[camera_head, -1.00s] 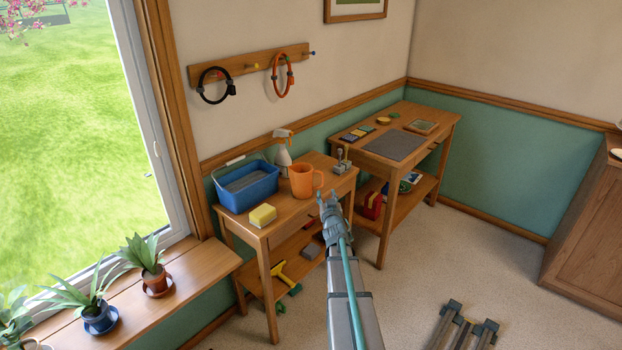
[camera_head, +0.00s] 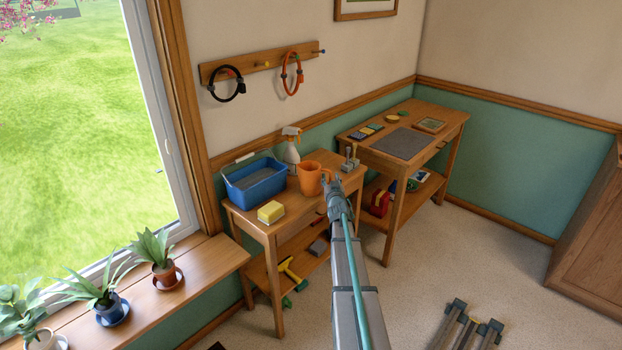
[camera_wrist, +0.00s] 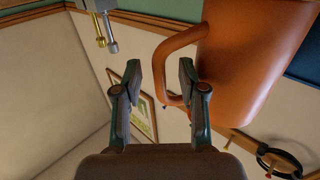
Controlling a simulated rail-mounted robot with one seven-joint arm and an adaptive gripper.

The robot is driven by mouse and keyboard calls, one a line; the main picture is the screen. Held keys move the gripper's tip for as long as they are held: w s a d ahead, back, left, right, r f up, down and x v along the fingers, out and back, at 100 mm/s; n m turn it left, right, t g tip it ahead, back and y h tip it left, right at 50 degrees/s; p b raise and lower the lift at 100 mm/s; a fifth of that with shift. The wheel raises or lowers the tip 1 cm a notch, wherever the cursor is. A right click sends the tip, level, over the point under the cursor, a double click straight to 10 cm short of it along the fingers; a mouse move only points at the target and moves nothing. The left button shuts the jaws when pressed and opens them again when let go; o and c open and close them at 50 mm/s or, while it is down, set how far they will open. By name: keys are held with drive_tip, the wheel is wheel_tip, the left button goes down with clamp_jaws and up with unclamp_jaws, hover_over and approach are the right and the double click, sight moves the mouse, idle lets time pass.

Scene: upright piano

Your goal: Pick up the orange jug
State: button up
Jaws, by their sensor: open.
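The orange jug (camera_head: 309,179) stands upright on the left wooden table (camera_head: 262,232), its handle on the right side. My gripper (camera_head: 331,184) is at the table's front edge, just right of the jug. In the wrist view, which looks upside down, the jug (camera_wrist: 249,55) fills the upper right, with its loop handle reaching left. My gripper (camera_wrist: 158,75) is open there, with the handle's lower part close to its right finger. I cannot tell whether finger and handle touch.
A blue tub (camera_head: 253,187), yellow sponge (camera_head: 271,212) and spray bottle (camera_head: 291,152) stand left of and behind the jug. Metal fittings (camera_head: 350,160) stand close to its right. A second table (camera_head: 451,128) is further right. Carpet (camera_head: 420,270) lies open in front.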

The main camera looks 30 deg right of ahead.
drive_tip(key=shift+w+d, duration=0.2)
drive_tip(key=shift+w, duration=0.15)
clamp_jaws()
drive_tip(key=shift+r, duration=0.1)
idle(0.3)
drive_tip(key=shift+r, duration=0.8)
drive_tip(key=s+a+r, duration=0.9)
drive_tip(key=a+r, duration=0.1)
drive_tip(key=r, duration=0.1)
drive_tip(key=shift+s+a+r+p, duration=0.2)
drive_tip(key=shift+s+p, duration=0.1)
drive_tip(key=shift+p, duration=0.15)
drive_tip(key=c, duration=0.7)
unclamp_jaws()
drive_tip(key=shift+c, duration=0.2)
drive_tip(key=shift+f, duration=0.15)
clamp_jaws()
